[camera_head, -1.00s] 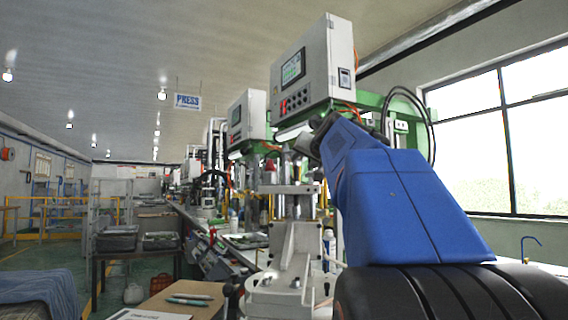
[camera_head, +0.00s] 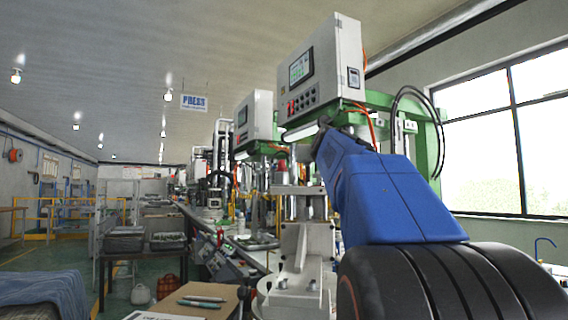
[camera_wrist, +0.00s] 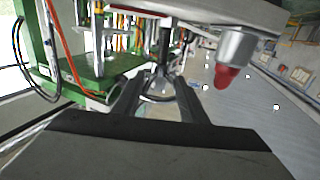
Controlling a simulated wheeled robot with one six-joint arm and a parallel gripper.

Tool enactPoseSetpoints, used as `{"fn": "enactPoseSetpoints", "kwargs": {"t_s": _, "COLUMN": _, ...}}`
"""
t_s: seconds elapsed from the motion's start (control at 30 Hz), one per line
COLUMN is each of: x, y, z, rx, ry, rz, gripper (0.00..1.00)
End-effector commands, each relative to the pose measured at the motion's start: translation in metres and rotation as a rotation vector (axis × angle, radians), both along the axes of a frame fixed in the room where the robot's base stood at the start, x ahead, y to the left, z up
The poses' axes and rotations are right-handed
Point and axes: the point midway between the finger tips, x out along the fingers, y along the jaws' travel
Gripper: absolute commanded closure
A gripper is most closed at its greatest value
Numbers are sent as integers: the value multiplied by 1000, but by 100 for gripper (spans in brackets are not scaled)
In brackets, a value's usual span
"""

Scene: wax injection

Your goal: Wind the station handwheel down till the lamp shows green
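The station (camera_head: 322,70) is a grey control box with a screen and buttons on a green frame, above a pale metal base (camera_head: 303,250). In the wrist view my gripper (camera_wrist: 157,92) has its two dark fingers apart. A dark stem with a thin curved grey rim (camera_wrist: 160,98) shows between them; I cannot tell if it is the handwheel or if the fingers touch it. A red dome on a silver cylinder (camera_wrist: 226,77), perhaps the lamp, is right of the fingers; no green light is visible. In the head view my blue arm hides the gripper.
A brown table (camera_head: 200,298) with pens stands at the front. A long bench with more stations runs back behind it. A rack with grey trays (camera_head: 125,240) stands left, by open green floor. Windows (camera_head: 500,130) are at right. Hoses hang beside the green frame.

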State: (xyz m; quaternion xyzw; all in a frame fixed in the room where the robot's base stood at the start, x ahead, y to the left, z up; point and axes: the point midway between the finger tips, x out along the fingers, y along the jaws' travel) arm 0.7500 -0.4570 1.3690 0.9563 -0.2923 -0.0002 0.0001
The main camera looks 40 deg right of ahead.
Motion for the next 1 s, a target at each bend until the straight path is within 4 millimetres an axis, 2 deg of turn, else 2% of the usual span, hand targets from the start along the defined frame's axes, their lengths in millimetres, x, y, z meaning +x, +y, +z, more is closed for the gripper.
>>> {"fn": "enactPoseSetpoints", "kwargs": {"t_s": 0.2, "x": 31, "y": -21, "z": -1, "rx": 1, "ry": 0, "rz": 0, "gripper": 62}}
{"fn": "enactPoseSetpoints", "kwargs": {"t_s": 0.5, "x": 62, "y": -42, "z": 0, "rx": 0, "ry": 0, "rz": 0, "gripper": 62}}
{"fn": "enactPoseSetpoints", "kwargs": {"t_s": 0.97, "x": 69, "y": -47, "z": 0, "rx": -1, "ry": -1, "rz": 0, "gripper": 62}}
{"fn": "enactPoseSetpoints", "kwargs": {"t_s": 1.0, "x": 69, "y": -47, "z": 0, "rx": -1, "ry": -1, "rz": 0, "gripper": 69}}
